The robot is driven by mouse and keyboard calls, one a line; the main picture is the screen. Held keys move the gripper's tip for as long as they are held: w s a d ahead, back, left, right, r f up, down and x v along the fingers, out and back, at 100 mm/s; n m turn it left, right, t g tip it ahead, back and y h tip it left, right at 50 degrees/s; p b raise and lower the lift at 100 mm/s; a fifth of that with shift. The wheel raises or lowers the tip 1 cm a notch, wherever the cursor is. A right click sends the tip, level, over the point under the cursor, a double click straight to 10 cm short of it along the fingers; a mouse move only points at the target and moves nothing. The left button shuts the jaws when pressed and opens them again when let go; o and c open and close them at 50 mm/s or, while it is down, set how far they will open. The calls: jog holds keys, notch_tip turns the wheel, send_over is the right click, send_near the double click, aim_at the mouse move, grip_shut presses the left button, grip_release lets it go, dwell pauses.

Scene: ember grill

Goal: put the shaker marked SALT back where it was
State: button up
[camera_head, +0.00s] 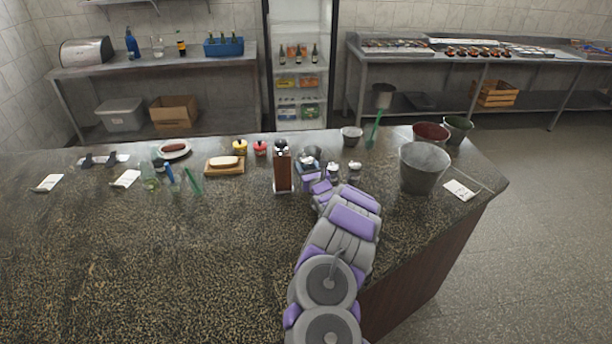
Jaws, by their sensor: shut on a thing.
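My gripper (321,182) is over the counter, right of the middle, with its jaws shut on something. The arm hides much of the grip. A small shaker with a pale top (333,168) shows right at the fingers and seems to be the held thing. A similar small pale-topped piece (355,166) stands just to its right. A tall brown block-like piece with a dark top (282,168) stands upright left of the gripper. No SALT marking is readable on any of them. I cannot tell whether the held shaker touches the counter.
A dark scale-like object (309,156) sits behind the gripper. A grey bucket (423,168) stands to the right, near a white card (461,190). A board with a bun (224,163) and red and yellow pots lie left. The front-left counter (150,260) is clear.

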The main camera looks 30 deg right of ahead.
jog(key=f, duration=0.2)
jog(key=d+f, duration=0.1)
jog(key=shift+f, duration=0.4)
jog(key=shift+a+r, duration=0.1)
jog(key=o, duration=0.8)
jog(key=shift+a, duration=0.3)
jog(key=shift+o, duration=0.4)
jog(key=shift+d, duration=0.1)
jog(key=shift+s+d, duration=0.1)
